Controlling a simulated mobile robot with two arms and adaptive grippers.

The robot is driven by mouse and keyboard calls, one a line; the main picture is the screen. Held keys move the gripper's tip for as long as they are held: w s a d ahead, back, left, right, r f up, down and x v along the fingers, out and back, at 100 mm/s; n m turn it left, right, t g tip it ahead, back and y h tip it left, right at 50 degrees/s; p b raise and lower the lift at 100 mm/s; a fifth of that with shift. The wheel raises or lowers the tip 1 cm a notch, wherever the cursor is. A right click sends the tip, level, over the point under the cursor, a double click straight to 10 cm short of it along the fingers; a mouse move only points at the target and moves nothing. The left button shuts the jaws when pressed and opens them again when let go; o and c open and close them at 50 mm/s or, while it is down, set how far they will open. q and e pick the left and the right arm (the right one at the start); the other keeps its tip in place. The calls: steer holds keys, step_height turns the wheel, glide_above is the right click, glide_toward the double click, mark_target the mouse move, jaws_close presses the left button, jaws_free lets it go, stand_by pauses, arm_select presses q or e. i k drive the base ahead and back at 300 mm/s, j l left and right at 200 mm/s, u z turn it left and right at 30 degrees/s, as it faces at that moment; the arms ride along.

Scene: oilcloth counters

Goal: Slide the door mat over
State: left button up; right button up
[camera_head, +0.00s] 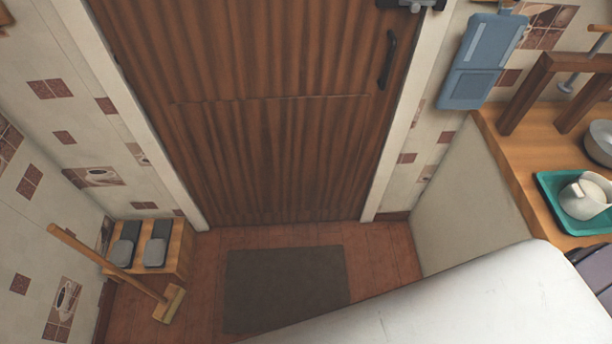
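The door mat (283,287) is a dark grey-brown rectangle lying flat on the reddish wooden floor. It lies in front of a closed brown wooden door (270,120), with a strip of bare floor between its far edge and the door. Its lower right part is hidden behind a large white surface in the foreground. Neither of my grippers shows in the head view.
A broom (130,280) leans left of the mat, its head on the floor. A small wooden rack (178,247) with dark slippers stands behind it. A wooden counter (520,165) with a teal tray (553,201) is at right. Bare floor (385,250) shows right of the mat.

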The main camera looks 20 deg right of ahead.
mark_target(266, 289)
steer(key=k+l, duration=0.15)
steer(key=k, duration=0.3)
steer(key=k+l, duration=0.2)
steer(key=k, duration=0.25)
